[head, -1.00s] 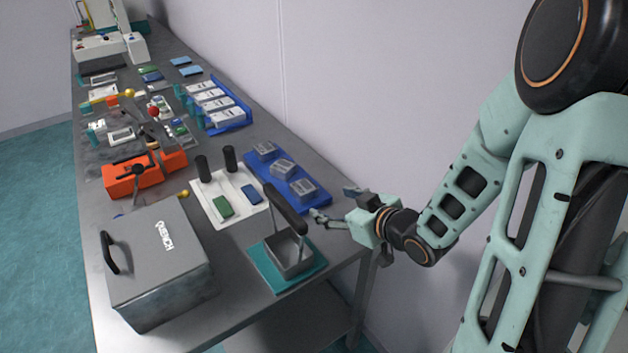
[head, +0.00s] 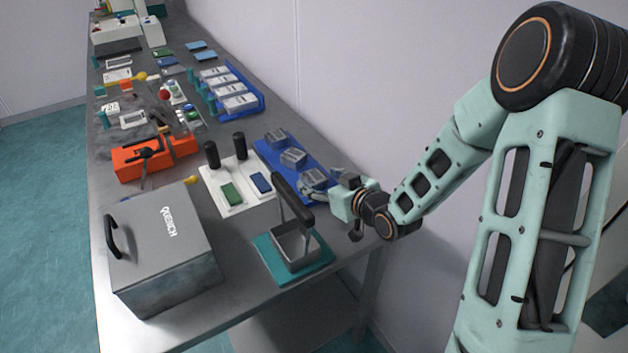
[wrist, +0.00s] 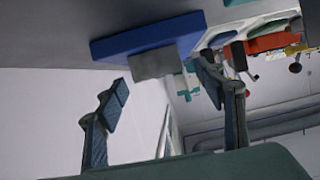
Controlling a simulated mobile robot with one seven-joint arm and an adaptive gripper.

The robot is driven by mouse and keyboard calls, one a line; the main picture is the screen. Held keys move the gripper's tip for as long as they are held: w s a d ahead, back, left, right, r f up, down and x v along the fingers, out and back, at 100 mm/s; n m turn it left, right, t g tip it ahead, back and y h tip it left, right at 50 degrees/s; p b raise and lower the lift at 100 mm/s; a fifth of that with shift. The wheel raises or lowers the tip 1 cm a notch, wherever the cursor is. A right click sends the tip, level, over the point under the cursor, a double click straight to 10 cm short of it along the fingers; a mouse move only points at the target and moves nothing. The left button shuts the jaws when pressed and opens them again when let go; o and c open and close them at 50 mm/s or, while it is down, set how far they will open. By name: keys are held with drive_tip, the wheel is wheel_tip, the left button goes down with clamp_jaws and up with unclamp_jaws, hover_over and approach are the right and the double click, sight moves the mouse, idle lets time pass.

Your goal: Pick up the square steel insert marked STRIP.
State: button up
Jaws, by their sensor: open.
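Three square grey steel inserts stand in a row on a blue tray (head: 272,157) in the head view: a far one (head: 275,137), a middle one (head: 293,158) and a near one (head: 313,177). Their markings are too small to read, so I cannot tell which is STRIP. My gripper (head: 316,186) is open at the near end of the tray, close to the near insert, whose side it partly hides. In the wrist view, the two fingers (wrist: 160,78) are spread apart, with a grey block (wrist: 155,63) at the blue tray's edge (wrist: 120,48) showing between them. The fingers look empty.
A black-handled steel frame (head: 295,248) on a teal mat stands just in front of the tray. A white board (head: 238,190) with black posts lies left. A grey QUENCH box (head: 160,245) fills the front left. A wall rises close behind the tray.

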drive_tip(key=shift+x, duration=1)
drive_tip(key=shift+r, duration=0.1)
drive_tip(key=c, duration=1.5)
